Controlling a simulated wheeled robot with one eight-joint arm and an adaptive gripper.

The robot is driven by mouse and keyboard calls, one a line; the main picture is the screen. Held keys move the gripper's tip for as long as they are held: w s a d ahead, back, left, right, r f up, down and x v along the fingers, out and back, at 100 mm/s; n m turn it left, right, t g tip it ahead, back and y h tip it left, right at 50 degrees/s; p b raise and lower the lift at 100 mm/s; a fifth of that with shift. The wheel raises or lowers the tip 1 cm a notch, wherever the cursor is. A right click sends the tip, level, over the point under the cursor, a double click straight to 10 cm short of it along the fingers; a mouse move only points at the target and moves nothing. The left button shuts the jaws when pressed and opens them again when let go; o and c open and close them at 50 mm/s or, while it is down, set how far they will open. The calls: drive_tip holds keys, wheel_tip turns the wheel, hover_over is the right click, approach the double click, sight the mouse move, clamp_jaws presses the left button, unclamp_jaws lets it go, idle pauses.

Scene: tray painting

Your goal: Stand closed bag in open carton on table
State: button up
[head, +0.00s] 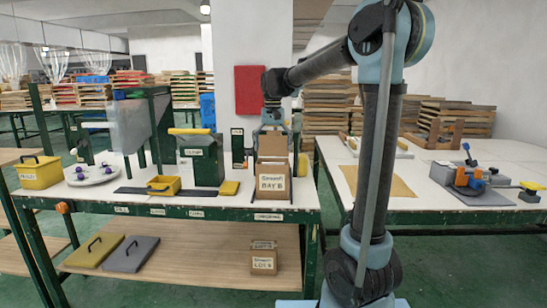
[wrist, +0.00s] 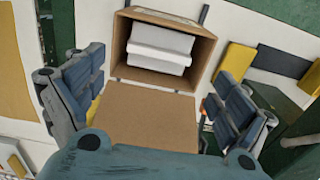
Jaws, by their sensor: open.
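An open brown carton (head: 273,184) labelled "BAY 6" stands on the green-edged table, right of its middle. In the wrist view, the carton (wrist: 203,62) opens toward the camera, with a brown flap (wrist: 150,122) extending toward me. A white, blocky thing (wrist: 160,47) with a folded-looking top sits inside; it appears to be the closed bag. Its base is hidden. My gripper (head: 273,128) is above the carton. In the wrist view, my gripper (wrist: 155,95) is open and empty, its fingers spread on either side of the flap, apart from the white thing.
A dark green box (head: 205,165) with a yellow top, a yellow tray (head: 163,187) and a plate (head: 92,175) share the table. Smaller cartons (head: 263,262) sit on the lower shelf. A second table (head: 425,190) stands right, with a tan sheet and tools.

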wheel_tip(320, 180, up, 9)
drive_tip(key=s+d+f+t, duration=0.1)
drive_tip(key=s+d+f, duration=0.9)
drive_tip(key=s+d, duration=0.5)
drive_tip(key=s+d+f, duration=0.3)
drive_tip(key=s+f, duration=0.5)
drive_tip(key=f, duration=0.2)
drive_tip(key=s+d+f+t, duration=0.1)
drive_tip(key=s+d+f, duration=0.2)
drive_tip(key=s+f, duration=0.5)
wheel_tip(320, 180, down, 2)
drive_tip(key=shift+s+d+n, duration=0.3)
drive_tip(key=shift+s+d, duration=0.05)
drive_tip(key=shift+s, duration=0.05)
drive_tip(key=shift+w+f, duration=0.2)
drive_tip(key=shift+w, duration=0.3)
